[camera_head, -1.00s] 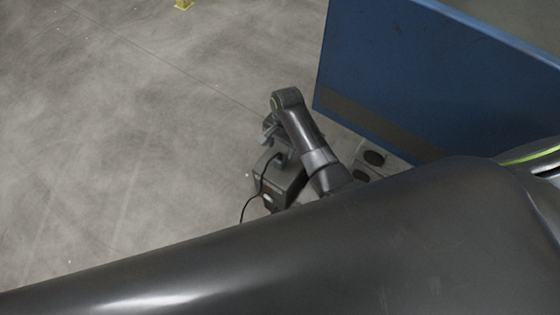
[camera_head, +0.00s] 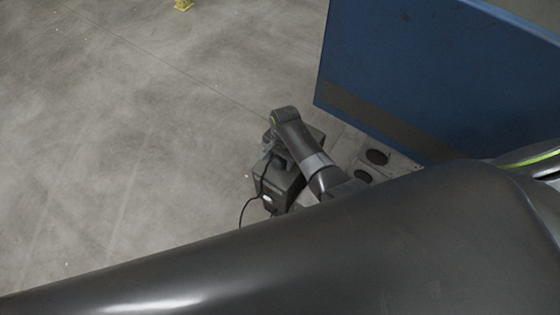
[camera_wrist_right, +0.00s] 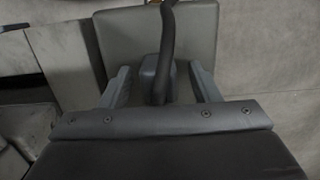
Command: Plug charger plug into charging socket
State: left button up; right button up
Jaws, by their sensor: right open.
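The charger plug (camera_wrist_right: 150,68) is a small grey block with a thick dark cable (camera_wrist_right: 167,30). In the right wrist view it stands between the spread fingers of my right gripper (camera_wrist_right: 159,72), with gaps on both sides. Behind it is the flat face of a grey box (camera_wrist_right: 115,40). In the head view my right gripper (camera_head: 268,153) hangs at the dark box (camera_head: 288,187), and the cable (camera_head: 243,208) loops down its left side. The plug is hidden there by the arm. I cannot make out the charging socket for certain. My left gripper is out of view.
A large blue panel (camera_head: 430,75) stands at the upper right. A pale plate with dark round spots (camera_head: 377,157) lies beside my right arm. My own dark arm link hides the lower part of the head view. The concrete floor (camera_head: 120,120) to the left is clear.

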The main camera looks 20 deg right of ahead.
aim_at(280, 158)
jog(key=shift+s+f, duration=0.1)
jog(key=shift+f, duration=0.15)
jog(key=shift+c, duration=0.3)
jog(key=shift+d, duration=0.1)
jog(key=c, duration=0.9)
jog(key=shift+r, duration=0.5)
jog(key=shift+c, duration=0.2)
notch_tip(280, 158, up, 9)
jog(key=p, duration=0.2)
jog(key=shift+p, duration=0.35)
